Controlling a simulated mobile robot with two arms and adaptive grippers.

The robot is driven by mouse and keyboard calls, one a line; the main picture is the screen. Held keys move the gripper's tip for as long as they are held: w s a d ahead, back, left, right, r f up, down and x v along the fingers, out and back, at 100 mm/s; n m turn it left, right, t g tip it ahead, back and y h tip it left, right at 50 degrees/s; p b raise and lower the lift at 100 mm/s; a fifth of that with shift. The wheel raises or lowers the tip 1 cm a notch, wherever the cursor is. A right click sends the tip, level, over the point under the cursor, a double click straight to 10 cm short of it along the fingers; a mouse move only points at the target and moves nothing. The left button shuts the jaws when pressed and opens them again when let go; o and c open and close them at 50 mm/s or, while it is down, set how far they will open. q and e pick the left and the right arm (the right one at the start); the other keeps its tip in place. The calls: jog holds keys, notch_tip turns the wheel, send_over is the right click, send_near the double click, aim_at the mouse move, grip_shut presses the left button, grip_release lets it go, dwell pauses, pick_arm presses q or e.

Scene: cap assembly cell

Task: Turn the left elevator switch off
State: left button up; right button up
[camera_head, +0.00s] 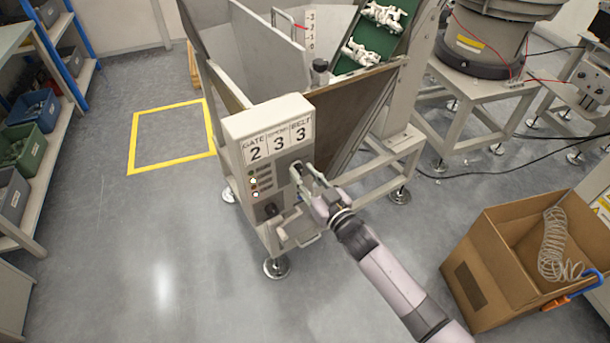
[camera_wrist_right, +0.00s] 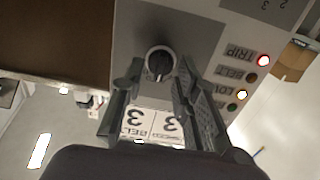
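The elevator's control box (camera_head: 236,135) stands at the front of the grey hopper, with a plate reading GATE 2, a middle 3 and BELT 3. A black rotary switch (camera_wrist_right: 159,62) with a pale pointer mark shows in the right wrist view on the box's grey panel. My right gripper (camera_head: 306,177) is at the upper right of the panel. Its fingers are apart, one on each side of the switch; I cannot tell whether they touch it. A second dark knob (camera_head: 271,210) sits lower on the panel. My left gripper is out of view.
A cardboard box (camera_head: 490,285) with coiled tubing stands at the right. Shelves with bins (camera_head: 30,150) are at the left. The floor left of the hopper is clear.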

grip_shut()
dwell(0.4)
